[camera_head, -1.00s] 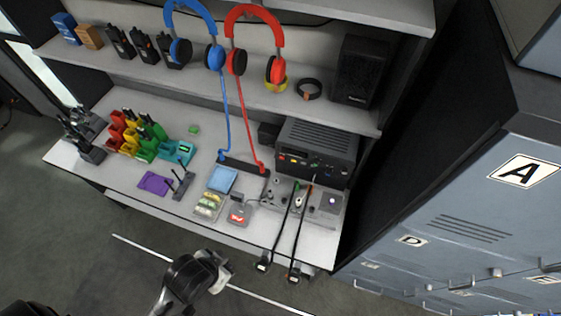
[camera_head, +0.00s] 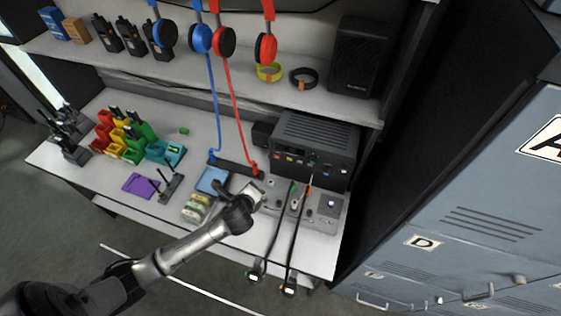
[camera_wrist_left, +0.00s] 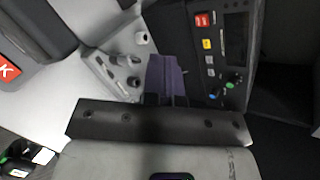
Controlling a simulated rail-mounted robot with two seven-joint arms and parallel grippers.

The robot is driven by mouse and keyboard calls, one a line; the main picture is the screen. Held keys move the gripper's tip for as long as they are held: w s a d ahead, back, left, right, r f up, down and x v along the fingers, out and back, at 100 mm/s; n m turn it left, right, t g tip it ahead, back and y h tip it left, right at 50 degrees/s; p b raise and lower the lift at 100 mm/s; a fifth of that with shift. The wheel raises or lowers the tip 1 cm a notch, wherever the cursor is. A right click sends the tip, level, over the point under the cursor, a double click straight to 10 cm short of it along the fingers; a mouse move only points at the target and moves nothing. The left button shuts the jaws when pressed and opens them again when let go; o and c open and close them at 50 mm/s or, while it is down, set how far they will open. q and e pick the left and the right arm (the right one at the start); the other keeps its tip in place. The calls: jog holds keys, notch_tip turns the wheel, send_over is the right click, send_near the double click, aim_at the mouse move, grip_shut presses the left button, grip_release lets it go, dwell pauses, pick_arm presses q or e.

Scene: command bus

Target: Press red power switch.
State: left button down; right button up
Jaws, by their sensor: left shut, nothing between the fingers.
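The red switch (camera_wrist_left: 202,19) is a small red square on the front panel of the black radio unit (camera_wrist_left: 222,50) in the left wrist view. In the head view the radio unit (camera_head: 315,145) stands at the back of the desk, and the red switch (camera_head: 277,154) is a tiny spot at the left of its panel. My left gripper (camera_head: 258,190) is over the desk in front of the unit. In the left wrist view its closed fingers (camera_wrist_left: 167,70) are empty, beside the panel and apart from the red switch as far as I can tell. My right gripper is not in view.
A grey console panel (camera_head: 325,205) with knobs and two cables sits in front of the unit. Blue and red headphones (camera_head: 265,45) hang above. Coloured radio chargers (camera_head: 125,135) stand at the left. Lockers (camera_head: 480,220) are at the right.

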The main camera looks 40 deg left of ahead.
pick_arm(q)
jog(key=shift+w+d+r+m+t+h, duration=0.2)
jog(key=shift+w+d+m+t+h, duration=0.15)
jog(key=shift+m, duration=1.7)
jog(key=shift+w+d+r+m+t+h, duration=0.1)
jog(key=shift+w+d+r+m+t, duration=0.25)
jog(key=shift+m, duration=1.75)
jog(key=shift+w+d+r+m+t+h, duration=0.1)
jog(key=shift+w+d+m+t+h, duration=0.3)
jog(key=shift+m, duration=1.65)
jog(key=shift+a, duration=0.2)
send_near(276, 156)
notch_tip(276, 156, down, 4)
jog(key=w, duration=0.3)
jog(key=shift+w+a+r, duration=0.25)
jog(key=shift+w+a, duration=0.4)
jog(key=shift+w, duration=0.2)
jog(key=shift+w+a+r, duration=0.1)
jog(key=shift+w+a, duration=0.15)
jog(key=shift+w, duration=0.45)
